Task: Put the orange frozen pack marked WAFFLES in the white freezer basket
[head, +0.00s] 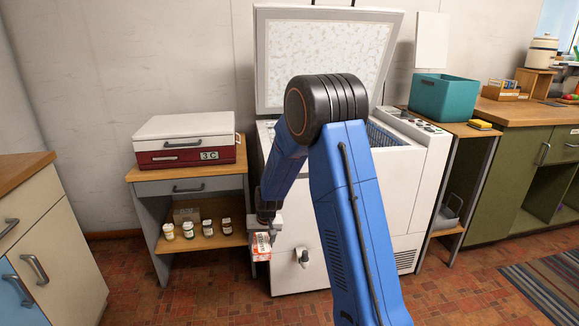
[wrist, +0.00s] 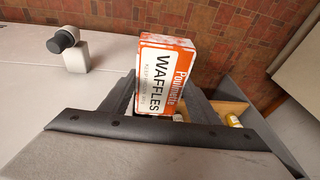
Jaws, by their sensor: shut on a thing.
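The orange and white pack marked WAFFLES (wrist: 166,75) is between the two fingers of my gripper (wrist: 160,108) in the wrist view. My gripper is shut on it. In the head view the pack (head: 261,246) hangs below my gripper (head: 262,232), in front of the left part of the white chest freezer (head: 300,270) and below its rim. The freezer lid (head: 320,55) stands open. A wire-like basket edge (head: 385,136) shows inside the freezer at the right. My arm hides most of the opening, so the white basket cannot be made out clearly.
A small side table (head: 190,186) left of the freezer carries a red and white box (head: 185,155); several jars (head: 207,227) stand on its lower shelf. A teal tub (head: 443,97) stands right of the freezer. A knob-like fitting (head: 303,256) sticks out of the freezer front.

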